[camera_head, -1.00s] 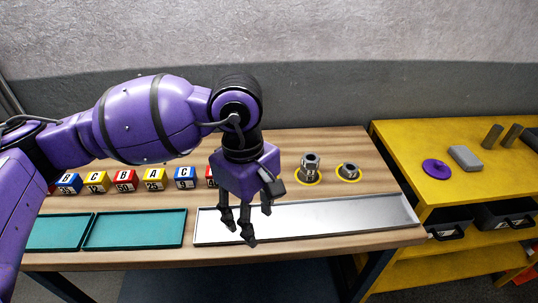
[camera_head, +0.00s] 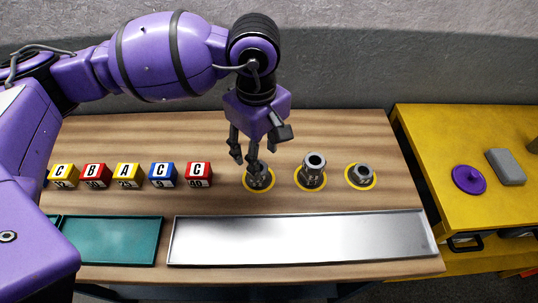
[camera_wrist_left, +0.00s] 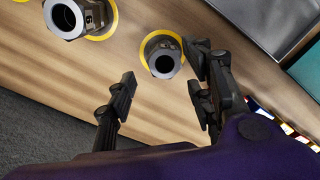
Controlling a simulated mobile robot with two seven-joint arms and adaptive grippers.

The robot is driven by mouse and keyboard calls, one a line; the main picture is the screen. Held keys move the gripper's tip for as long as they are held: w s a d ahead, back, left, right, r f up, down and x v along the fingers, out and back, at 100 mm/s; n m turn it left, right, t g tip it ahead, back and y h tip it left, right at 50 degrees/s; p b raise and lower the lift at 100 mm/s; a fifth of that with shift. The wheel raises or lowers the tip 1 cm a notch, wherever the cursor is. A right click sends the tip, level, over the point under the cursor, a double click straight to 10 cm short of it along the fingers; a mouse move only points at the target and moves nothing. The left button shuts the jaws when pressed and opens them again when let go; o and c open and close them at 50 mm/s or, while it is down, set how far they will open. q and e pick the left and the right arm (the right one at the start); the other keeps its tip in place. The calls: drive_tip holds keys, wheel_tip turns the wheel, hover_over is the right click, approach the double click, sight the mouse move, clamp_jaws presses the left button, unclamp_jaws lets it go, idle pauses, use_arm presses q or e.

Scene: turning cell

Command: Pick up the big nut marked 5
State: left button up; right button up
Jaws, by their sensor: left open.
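Three dark metal nuts stand on yellow rings on the wooden table: a left nut (camera_head: 260,181), a tall middle nut (camera_head: 314,166) and a low right nut (camera_head: 362,175). Their markings are too small to read, so I cannot tell which is marked 5. My left gripper (camera_head: 246,163) is open, pointing down, just above and beside the left nut and partly covering it. In the wrist view the left gripper (camera_wrist_left: 160,86) has its fingers spread, with a nut (camera_wrist_left: 165,56) just beyond the gap between the fingertips. Another nut (camera_wrist_left: 68,16) is at upper left.
A row of lettered cubes (camera_head: 128,176) stands left of the nuts. A long silvery tray (camera_head: 300,238) and a teal tray (camera_head: 115,240) lie along the front. At right, a yellow bench (camera_head: 430,150) holds a purple disc (camera_head: 468,180) and a grey block (camera_head: 506,167).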

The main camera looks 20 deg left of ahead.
use_arm(q)
wheel_tip(320, 180, down, 4)
drive_tip(key=shift+a+f+p, duration=0.1)
drive_tip(key=shift+f+p, duration=0.15)
drive_tip(key=shift+p, duration=0.05)
drive_tip(key=shift+c, duration=0.2)
drive_tip(key=shift+w, duration=0.1)
clamp_jaws()
drive_tip(key=shift+r, duration=0.1)
